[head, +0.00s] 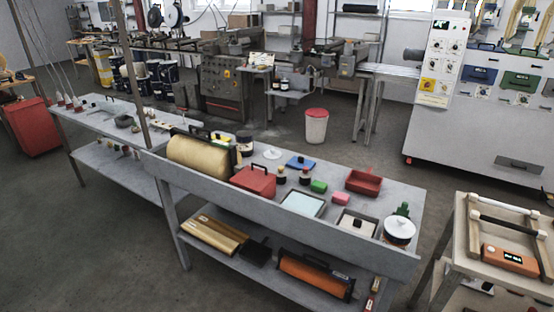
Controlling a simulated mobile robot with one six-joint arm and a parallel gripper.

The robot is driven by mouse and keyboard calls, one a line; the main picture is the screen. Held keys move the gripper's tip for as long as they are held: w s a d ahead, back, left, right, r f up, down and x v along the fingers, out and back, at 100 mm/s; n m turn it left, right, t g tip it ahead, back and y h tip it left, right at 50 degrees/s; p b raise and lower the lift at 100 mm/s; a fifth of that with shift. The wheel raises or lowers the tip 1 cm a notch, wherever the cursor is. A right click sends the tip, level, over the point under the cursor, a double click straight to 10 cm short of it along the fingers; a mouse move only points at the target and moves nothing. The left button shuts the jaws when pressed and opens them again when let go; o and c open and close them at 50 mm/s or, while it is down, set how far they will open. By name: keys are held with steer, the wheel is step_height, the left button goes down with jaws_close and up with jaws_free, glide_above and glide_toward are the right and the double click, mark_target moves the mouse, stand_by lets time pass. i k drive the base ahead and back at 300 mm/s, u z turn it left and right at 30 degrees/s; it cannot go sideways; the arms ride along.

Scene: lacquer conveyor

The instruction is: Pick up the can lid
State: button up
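A small round white disc with a raised middle (272,153) lies flat near the back edge of the long grey table; it looks like a lid, but it is too small to be sure. A white can (399,233) with a dark band stands at the table's right end, and a round white lid (400,226) with a knob appears to sit on its top. A dark can with a pale top (245,141) stands left of the flat disc. My gripper is not in view.
The grey table (340,237) has a raised front board. A red box (254,180), a red tray (364,182), small dark bottles (305,176) and a large tan roll (200,157) crowd its top. A wooden stand (462,240) is at the right. Open floor (90,240) lies at the left.

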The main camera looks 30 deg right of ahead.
mark_target(272, 154)
steer(key=u, duration=0.5)
steer(key=i, duration=0.6)
steer(key=u, duration=0.5)
steer(key=i, duration=1.5)
steer(key=z, duration=0.7)
steer(key=i, duration=0.55)
steer(key=z, duration=0.35)
